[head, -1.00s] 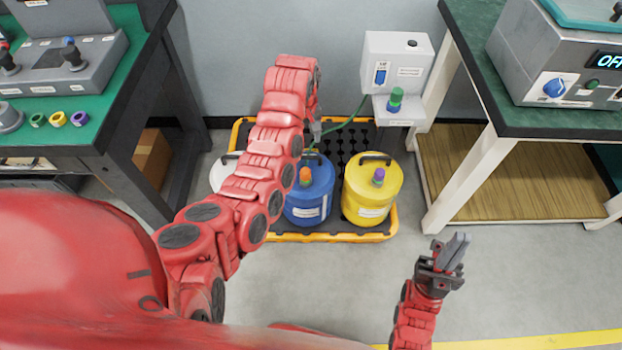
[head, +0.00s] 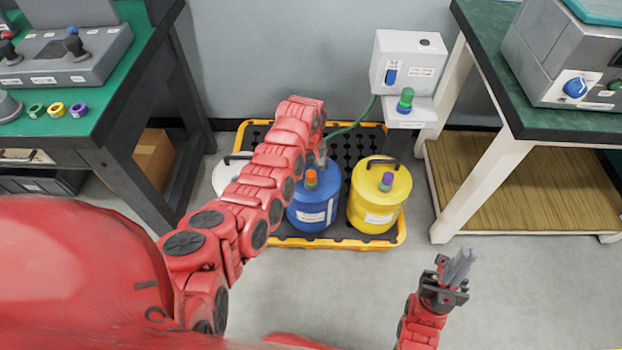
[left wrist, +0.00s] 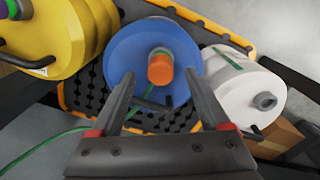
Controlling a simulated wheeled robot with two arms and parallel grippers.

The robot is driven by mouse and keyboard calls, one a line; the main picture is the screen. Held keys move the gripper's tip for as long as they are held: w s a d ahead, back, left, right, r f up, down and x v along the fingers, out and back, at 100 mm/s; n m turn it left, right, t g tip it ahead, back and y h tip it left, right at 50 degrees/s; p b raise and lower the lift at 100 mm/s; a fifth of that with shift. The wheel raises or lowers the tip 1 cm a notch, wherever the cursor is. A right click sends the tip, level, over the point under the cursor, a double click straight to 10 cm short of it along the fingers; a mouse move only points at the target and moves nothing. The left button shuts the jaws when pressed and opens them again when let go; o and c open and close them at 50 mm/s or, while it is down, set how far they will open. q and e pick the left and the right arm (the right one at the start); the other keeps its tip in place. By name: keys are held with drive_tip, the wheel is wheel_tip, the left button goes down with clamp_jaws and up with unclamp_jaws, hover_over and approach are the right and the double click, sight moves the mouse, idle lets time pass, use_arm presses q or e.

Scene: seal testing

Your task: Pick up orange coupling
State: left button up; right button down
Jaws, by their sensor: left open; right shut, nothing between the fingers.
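The orange coupling (head: 311,179) sits on top of the blue canister (head: 313,212) in the spill tray. It also shows in the left wrist view (left wrist: 160,69), upright on the blue lid, just beyond and between my left fingertips. My left gripper (left wrist: 165,78) is open and empty, pointing down at the blue canister, and the coupling appears apart from both fingers. In the head view the left gripper is mostly hidden behind its own arm. My right gripper (head: 458,267) is shut and empty, over the floor at the lower right.
A yellow canister (head: 375,210) with a purple coupling (head: 387,181) stands to the right. A white canister (left wrist: 240,84) stands on the blue one's other side. The spill tray (head: 285,242) holds all three. A wall box (head: 410,62) with a green coupling (head: 405,100) and hose is behind. Benches flank both sides.

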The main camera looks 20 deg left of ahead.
sight(311, 173)
use_arm(q)
drive_tip(key=shift+a+f+b, duration=0.1)
drive_tip(key=shift+f+b, duration=0.25)
drive_tip(key=shift+f, duration=1.2)
drive_tip(key=shift+r, duration=0.1)
clamp_jaws()
